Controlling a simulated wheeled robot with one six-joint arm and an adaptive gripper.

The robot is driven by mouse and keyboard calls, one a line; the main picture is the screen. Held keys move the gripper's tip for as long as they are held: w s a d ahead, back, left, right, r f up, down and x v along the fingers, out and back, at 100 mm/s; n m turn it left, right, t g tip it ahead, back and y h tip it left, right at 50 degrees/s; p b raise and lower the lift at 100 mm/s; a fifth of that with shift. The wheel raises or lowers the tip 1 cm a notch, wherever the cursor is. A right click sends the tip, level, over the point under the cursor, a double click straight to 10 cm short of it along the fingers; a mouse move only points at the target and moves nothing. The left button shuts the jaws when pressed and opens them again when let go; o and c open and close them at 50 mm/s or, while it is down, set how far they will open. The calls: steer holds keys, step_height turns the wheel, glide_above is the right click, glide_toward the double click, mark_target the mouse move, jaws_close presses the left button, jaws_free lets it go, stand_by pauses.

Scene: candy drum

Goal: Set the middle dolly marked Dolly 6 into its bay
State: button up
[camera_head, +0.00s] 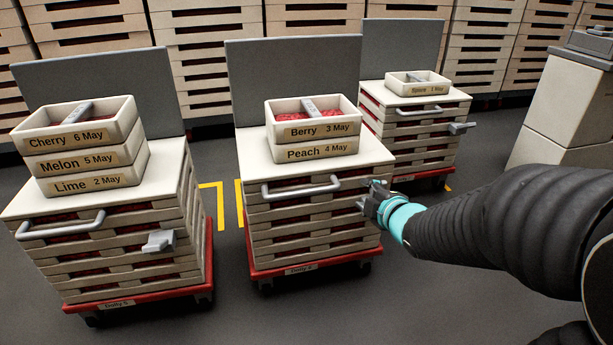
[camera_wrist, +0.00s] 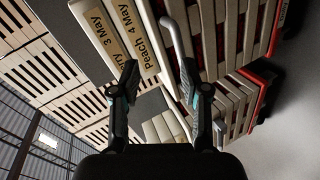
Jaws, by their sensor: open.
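The middle dolly (camera_head: 310,262) has a red base and a stack of pale slatted trays. Its label is too small to read surely. A grey bar handle (camera_head: 301,189) crosses its upper front; this also shows in the wrist view (camera_wrist: 176,42). Trays marked Berry 3 May (camera_head: 318,130) and Peach 4 May (camera_head: 318,153) sit on top. My gripper (camera_head: 372,190) is open and empty at the dolly's upper right front corner, right of the bar handle; contact cannot be told. Yellow floor lines (camera_head: 220,207) show beside the dolly, partly hidden by it.
The left dolly (camera_head: 135,300), with Cherry, Melon and Lime trays, stands close by. Another dolly (camera_head: 425,135) stands behind to the right. Grey panels (camera_head: 290,70) rise behind the dollies. Tray stacks line the back. Floor (camera_head: 455,300) at the front right is clear beneath my arm.

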mark_target(305, 194)
steer(key=a+f+n+y+b, duration=0.2)
steer(key=a+f+n+y, duration=0.4)
steer(key=a+n, duration=0.1)
steer(key=shift+g, duration=0.4)
steer(key=x, duration=1.3)
steer(key=shift+w, duration=0.45)
steer(key=shift+c, duration=0.3)
jaws_close()
